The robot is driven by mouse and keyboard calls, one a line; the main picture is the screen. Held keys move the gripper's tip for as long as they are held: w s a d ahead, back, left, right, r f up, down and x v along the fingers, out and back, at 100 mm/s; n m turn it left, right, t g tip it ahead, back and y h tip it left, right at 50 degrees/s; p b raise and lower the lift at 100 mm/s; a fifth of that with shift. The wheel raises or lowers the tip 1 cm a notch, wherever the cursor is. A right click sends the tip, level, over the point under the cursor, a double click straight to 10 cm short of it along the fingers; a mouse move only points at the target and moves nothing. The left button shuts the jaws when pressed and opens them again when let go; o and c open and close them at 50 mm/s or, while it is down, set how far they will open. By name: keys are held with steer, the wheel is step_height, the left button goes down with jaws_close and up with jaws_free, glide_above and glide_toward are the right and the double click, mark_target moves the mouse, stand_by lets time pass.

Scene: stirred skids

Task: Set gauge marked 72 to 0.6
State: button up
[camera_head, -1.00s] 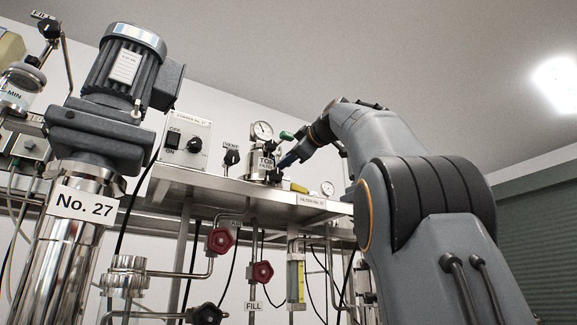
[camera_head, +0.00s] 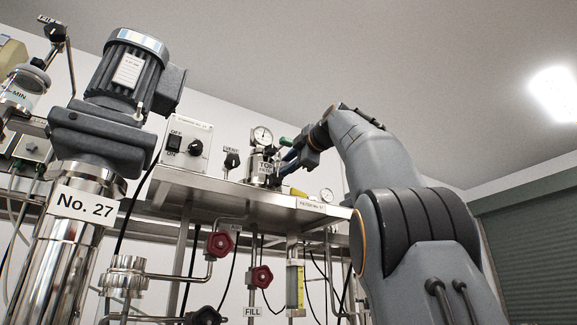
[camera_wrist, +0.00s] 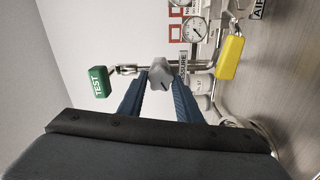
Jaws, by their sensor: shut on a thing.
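A grey lobed knob (camera_wrist: 160,74) with a dark mark on its face sits between the two blue fingers of my gripper (camera_wrist: 159,82) in the wrist view. My gripper is shut on this knob. A round white-faced gauge (camera_wrist: 195,30) with a dark needle is just beyond it; the number beside it and the reading are too small to tell. In the head view a gauge (camera_head: 262,136) stands on top of a metal body on the shelf. My gripper (camera_head: 284,163) reaches this body from the right. The knob is hidden there.
A green TEST handle (camera_wrist: 98,82) and a yellow handle (camera_wrist: 229,56) flank the knob in the wrist view. A control box (camera_head: 186,143) and VENT valve (camera_head: 232,160) stand to the left on the steel shelf (camera_head: 225,190).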

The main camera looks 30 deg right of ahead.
steer(key=o, duration=1)
steer(key=shift+s+d+b, duration=0.1)
steer(key=shift+s+b, duration=1.3)
steer(key=shift+s, duration=2.5)
